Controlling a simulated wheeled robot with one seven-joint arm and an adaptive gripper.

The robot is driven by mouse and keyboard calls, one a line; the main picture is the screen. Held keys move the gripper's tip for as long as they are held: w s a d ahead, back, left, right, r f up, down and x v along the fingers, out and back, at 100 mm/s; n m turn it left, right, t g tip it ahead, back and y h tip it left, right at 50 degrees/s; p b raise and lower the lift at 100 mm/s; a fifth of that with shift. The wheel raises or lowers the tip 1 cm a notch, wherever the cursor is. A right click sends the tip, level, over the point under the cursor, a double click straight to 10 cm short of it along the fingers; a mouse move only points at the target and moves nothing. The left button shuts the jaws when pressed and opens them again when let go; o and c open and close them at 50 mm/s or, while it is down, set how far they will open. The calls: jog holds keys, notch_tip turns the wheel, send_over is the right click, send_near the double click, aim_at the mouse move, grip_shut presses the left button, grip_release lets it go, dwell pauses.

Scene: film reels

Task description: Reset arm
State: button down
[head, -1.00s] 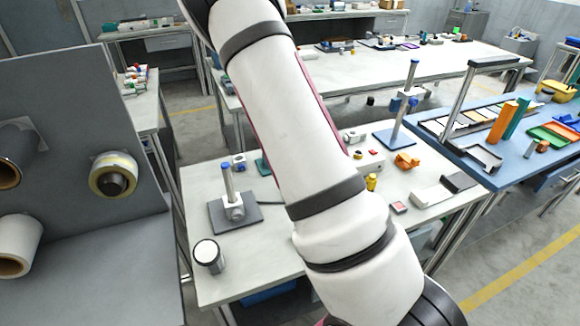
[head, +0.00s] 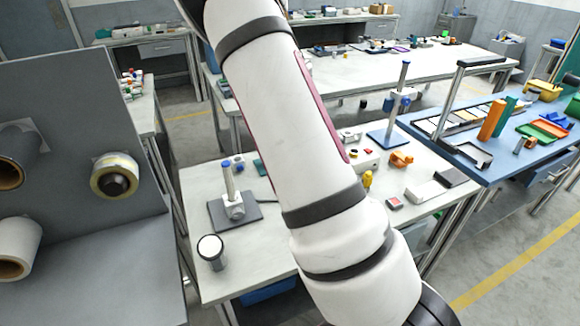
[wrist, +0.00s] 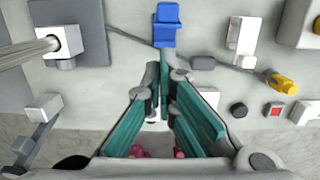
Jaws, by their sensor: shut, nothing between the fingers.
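My gripper (wrist: 166,78) shows in the wrist view, its teal fingers closed with nothing between them. It hangs over a pale grey bench top, with a blue block (wrist: 165,28) just past the fingertips; I cannot tell the height above the bench. In the head view my white arm runs from top centre to lower right, and the gripper itself is out of that view.
The white workbench (head: 240,262) holds a clamp stand (head: 233,205), a lidded jar (head: 211,250), a yellow piece (head: 368,179) and an orange piece (head: 401,159). A blue table (head: 490,172) with trays stands at the right. Grey floor (head: 500,240) is clear at lower right.

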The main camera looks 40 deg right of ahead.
jog(key=shift+w+d+r, duration=0.1)
jog(key=shift+w+r, duration=0.25)
jog(key=shift+r, duration=0.3)
jog(key=shift+w+d+r, duration=0.15)
jog(key=shift+w+r, duration=0.2)
jog(key=shift+r, duration=0.25)
jog(key=shift+w+d+r, duration=0.1)
jog(key=shift+w+r, duration=0.25)
jog(key=shift+r, duration=0.3)
jog(key=s+a+r+n+t+y, duration=0.1)
jog(key=s+a+r+n, duration=0.55)
jog(key=a+n, duration=0.35)
jog(key=s+a+r+n+t+y, duration=0.1)
jog(key=s+a+r+n+y, duration=0.1)
jog(key=s+a+r+n, duration=0.6)
jog(key=s+a+n+t+h, duration=0.1)
jog(key=s+a+n, duration=0.3)
jog(key=s+n, duration=0.3)
jog(key=s+a+r+n+h, duration=0.1)
jog(key=s+a+n, duration=0.3)
jog(key=n, duration=1)
jog(key=s, duration=0.2)
jog(key=shift+s+r+t+h, duration=0.2)
jog(key=shift+s+t+h, duration=0.15)
jog(key=shift+t+h, duration=0.05)
jog(key=shift+a, duration=0.1)
